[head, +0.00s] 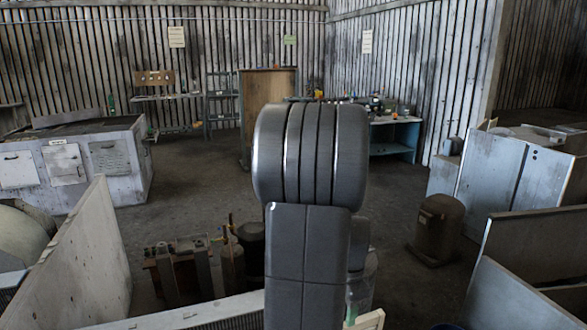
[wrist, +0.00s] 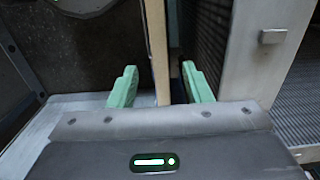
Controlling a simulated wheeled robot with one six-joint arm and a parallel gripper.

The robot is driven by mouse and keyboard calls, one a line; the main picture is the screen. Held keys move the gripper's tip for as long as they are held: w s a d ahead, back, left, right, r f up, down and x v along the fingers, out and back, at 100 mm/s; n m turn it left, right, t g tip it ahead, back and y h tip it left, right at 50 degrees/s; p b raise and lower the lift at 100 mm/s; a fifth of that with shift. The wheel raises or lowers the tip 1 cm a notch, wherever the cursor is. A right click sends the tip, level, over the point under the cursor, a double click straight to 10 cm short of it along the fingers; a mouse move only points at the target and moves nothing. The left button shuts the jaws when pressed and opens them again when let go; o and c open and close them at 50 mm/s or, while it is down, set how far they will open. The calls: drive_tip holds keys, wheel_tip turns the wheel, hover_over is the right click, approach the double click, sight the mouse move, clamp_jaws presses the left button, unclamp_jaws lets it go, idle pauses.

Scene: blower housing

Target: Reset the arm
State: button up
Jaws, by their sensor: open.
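My gripper (wrist: 161,80) shows in the wrist view as two pale green fingers set wide apart. They are open. The edge of a thin upright wooden board (wrist: 158,50) stands between them, and I cannot tell whether either finger touches it. In the head view my own dark grey arm fills the middle and hides most of the gripper; a small green part shows low beside the arm. A pale wooden piece (head: 370,320) is next to it at the bottom edge.
A grey cabinet (head: 70,160) stands at left, pale cabinets (head: 515,175) at right. Low panels (head: 85,255) flank the front. A dark canister (head: 437,225) stands right of my arm. Open floor (head: 205,185) lies beyond.

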wheel_tip(320, 180, down, 4)
drive_tip(key=shift+f, duration=0.1)
drive_tip(key=shift+r, duration=0.35)
drive_tip(key=shift+s+r, duration=0.1)
drive_tip(key=shift+r, duration=0.05)
